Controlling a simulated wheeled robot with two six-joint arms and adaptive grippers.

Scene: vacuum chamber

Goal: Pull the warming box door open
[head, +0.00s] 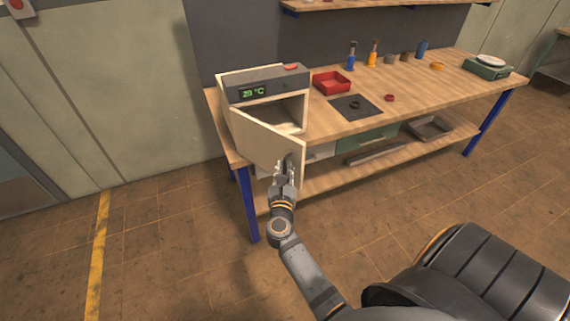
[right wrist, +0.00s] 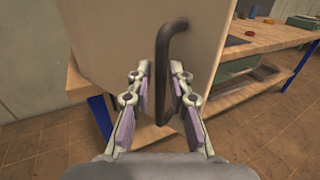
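The warming box (head: 265,88) stands at the left end of the workbench, its display lit green. Its pale door (head: 262,140) is partly open, swung out on its left side, and part of the interior shows. The dark bar handle (right wrist: 163,75) is upright on the door. My right gripper (head: 286,162) is at the handle; in the right wrist view its fingers (right wrist: 161,82) stand on either side of the bar, with small gaps visible. My left gripper is not in view.
The workbench (head: 420,88) carries a red bin (head: 332,82), a dark mat (head: 355,107), small bottles and a scale (head: 488,67). A blue bench leg (head: 248,203) stands below the door. The floor in front and to the left is clear.

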